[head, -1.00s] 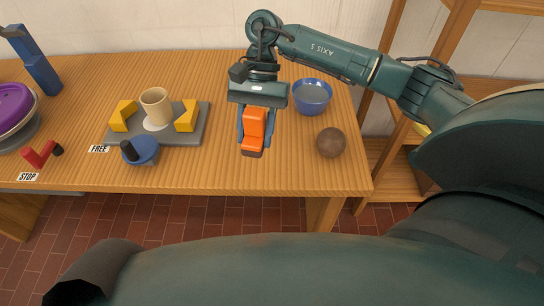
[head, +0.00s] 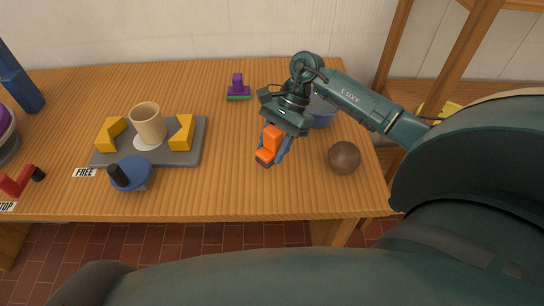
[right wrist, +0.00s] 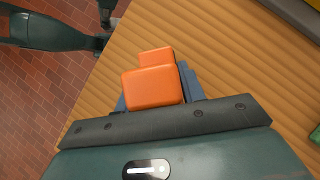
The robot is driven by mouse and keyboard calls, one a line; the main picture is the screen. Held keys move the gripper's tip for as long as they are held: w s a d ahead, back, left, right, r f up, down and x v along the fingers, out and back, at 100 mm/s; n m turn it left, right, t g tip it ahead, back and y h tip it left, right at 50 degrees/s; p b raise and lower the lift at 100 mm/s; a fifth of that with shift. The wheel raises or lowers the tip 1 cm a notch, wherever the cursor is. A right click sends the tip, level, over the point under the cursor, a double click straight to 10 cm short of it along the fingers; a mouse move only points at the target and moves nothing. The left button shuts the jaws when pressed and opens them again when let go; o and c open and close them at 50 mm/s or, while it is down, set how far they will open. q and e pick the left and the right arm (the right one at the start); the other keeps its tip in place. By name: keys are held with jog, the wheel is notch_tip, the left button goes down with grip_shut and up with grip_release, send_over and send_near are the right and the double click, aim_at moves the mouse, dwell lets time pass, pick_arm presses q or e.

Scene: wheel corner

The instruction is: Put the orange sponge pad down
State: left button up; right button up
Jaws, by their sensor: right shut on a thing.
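The orange sponge pad (head: 270,146) is held in my right gripper (head: 276,148), between the bowl and the grey plate in the head view. In the right wrist view the orange sponge pad (right wrist: 152,86) sits between the blue-grey fingers of my right gripper (right wrist: 160,88), with the table's wood behind it. My right gripper is shut on the pad. I cannot tell whether the pad's underside touches the table (head: 235,190).
A brown ball (head: 344,157) lies right of the gripper. A blue bowl (head: 322,112) stands behind, partly hidden by the arm. A purple-and-green block (head: 238,88) is at the back. Left is a grey plate (head: 180,160) with a beige cup (head: 148,123). Bare table lies front centre.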

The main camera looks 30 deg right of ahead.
aim_at(273, 158)
notch_tip(273, 158, down, 4)
jog(key=shift+r, duration=0.1)
jog(key=shift+f, duration=0.3)
jog(key=o, duration=0.6)
jog(key=shift+f+b, duration=0.1)
jog(key=shift+b, duration=0.25)
jog(key=o, duration=0.3)
jog(key=shift+o, duration=1)
